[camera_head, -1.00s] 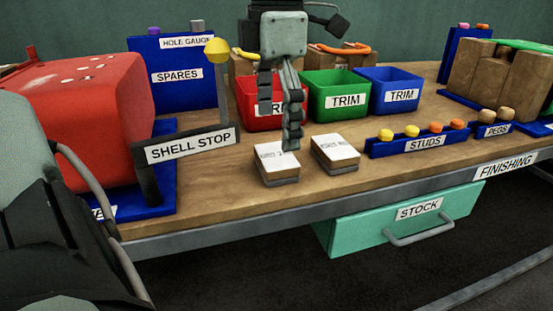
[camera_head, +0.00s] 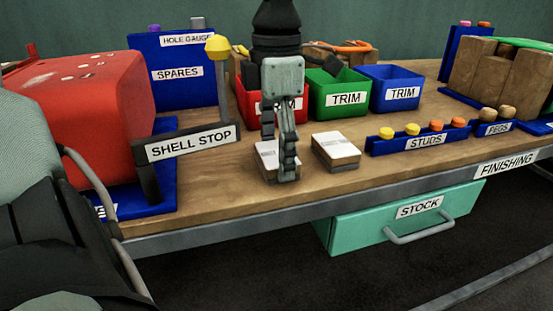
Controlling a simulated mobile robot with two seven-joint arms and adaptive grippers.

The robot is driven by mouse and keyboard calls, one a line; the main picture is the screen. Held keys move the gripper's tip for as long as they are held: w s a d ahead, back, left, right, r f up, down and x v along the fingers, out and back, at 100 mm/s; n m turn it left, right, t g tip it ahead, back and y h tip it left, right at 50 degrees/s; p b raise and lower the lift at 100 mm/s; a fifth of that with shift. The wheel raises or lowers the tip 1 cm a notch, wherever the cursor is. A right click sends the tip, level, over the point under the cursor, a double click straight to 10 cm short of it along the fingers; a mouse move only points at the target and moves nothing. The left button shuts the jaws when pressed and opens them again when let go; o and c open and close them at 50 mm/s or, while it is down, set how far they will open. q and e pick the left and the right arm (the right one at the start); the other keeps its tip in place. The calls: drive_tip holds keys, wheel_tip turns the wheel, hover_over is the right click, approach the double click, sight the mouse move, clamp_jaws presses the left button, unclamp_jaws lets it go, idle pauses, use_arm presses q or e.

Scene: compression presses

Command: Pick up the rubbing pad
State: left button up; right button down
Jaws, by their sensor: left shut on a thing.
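The fingers hide part of this pad, which appears to be still at bench height. The right pad (camera_head: 337,150) lies free just to the right. My right gripper is not in view.
Red, green (camera_head: 338,94) and blue (camera_head: 396,88) trim bins stand behind the pads. A shell stop bar (camera_head: 190,143) with a yellow-knobbed post and a red shell (camera_head: 85,110) stand left. A studs rack (camera_head: 417,139) is to the right. Bare bench (camera_head: 225,196) lies in front.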

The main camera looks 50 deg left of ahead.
sight(276, 152)
use_arm(q)
drive_tip(key=shift+c, duration=1.1)
drive_tip(key=shift+r, duration=0.15)
wheel_tip(276, 152, up, 10)
drive_tip(key=shift+p, duration=0.3)
